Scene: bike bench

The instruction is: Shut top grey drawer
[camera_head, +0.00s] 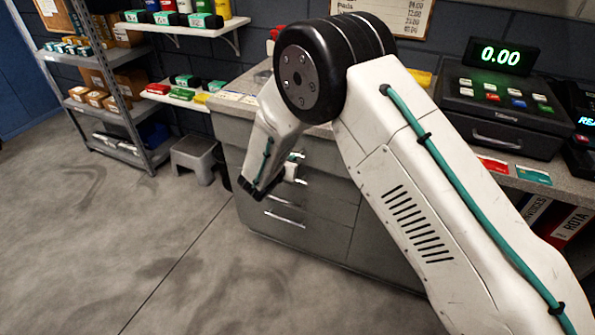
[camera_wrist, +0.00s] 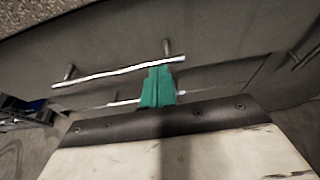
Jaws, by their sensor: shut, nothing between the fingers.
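The grey drawer unit (camera_head: 325,205) stands under the counter in the head view, with several silver handles on its front. Its upper part is mostly hidden behind my arm, so I cannot tell how far the top drawer stands out. In the wrist view, the grey drawer front (camera_wrist: 215,50) fills the upper part, with a long silver handle (camera_wrist: 115,73) across it. A second handle (camera_wrist: 120,98) shows below. My gripper (camera_wrist: 158,85) has green fingers, shut and empty. They overlap the right end of the long handle in the picture; I cannot tell whether they touch it.
The counter (camera_head: 235,103) runs above the drawers and bears a till (camera_head: 505,110) at the right. A grey step stool (camera_head: 195,158) and a metal shelf rack (camera_head: 125,120) stand at the left. The floor (camera_head: 150,240) in front is clear.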

